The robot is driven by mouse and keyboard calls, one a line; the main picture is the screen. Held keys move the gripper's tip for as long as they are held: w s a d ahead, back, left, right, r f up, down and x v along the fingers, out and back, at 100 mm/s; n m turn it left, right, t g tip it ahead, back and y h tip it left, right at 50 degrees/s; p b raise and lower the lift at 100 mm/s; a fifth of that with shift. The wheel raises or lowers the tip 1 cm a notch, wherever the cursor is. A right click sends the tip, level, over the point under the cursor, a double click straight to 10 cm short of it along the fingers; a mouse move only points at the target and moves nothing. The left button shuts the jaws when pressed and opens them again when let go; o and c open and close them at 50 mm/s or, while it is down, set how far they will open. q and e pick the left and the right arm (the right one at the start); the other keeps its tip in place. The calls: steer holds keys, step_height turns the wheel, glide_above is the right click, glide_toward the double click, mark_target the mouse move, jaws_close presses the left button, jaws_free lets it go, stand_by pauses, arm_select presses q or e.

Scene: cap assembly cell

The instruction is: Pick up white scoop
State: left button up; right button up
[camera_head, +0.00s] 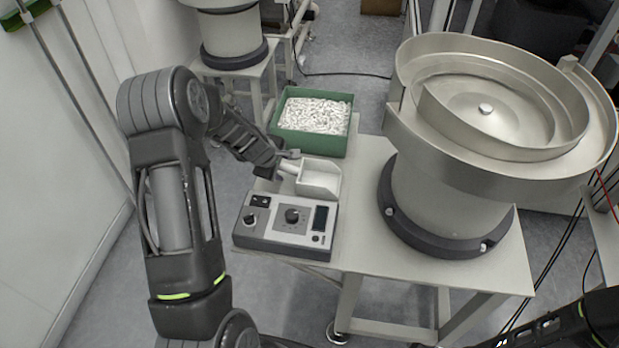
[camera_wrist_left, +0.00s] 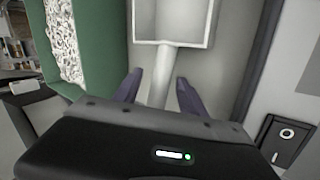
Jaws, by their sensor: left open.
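The white scoop (camera_head: 320,179) lies on the table between the green bin and the control box. Its handle points left, toward my left gripper (camera_head: 287,163). In the left wrist view, the scoop (camera_wrist_left: 172,42) shows its square tray at the top and its handle running down between my fingers. My left gripper (camera_wrist_left: 158,92) is open, with one finger on each side of the handle. A gap shows on both sides, so the fingers are not closed on it. My right gripper is not in view; only part of a dark arm shows at the lower right of the head view.
A green bin (camera_head: 311,144) full of small white caps stands behind the scoop. A grey control box (camera_head: 286,240) sits in front of it. A large metal bowl feeder (camera_head: 440,200) fills the right of the table (camera_head: 372,255). A wall is at the left.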

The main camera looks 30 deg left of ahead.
arm_select(q)
steer(key=shift+w+f, duration=0.1)
steer(key=shift+f, duration=0.05)
steer(key=shift+c, duration=0.3)
jaws_close()
stand_by(0.6)
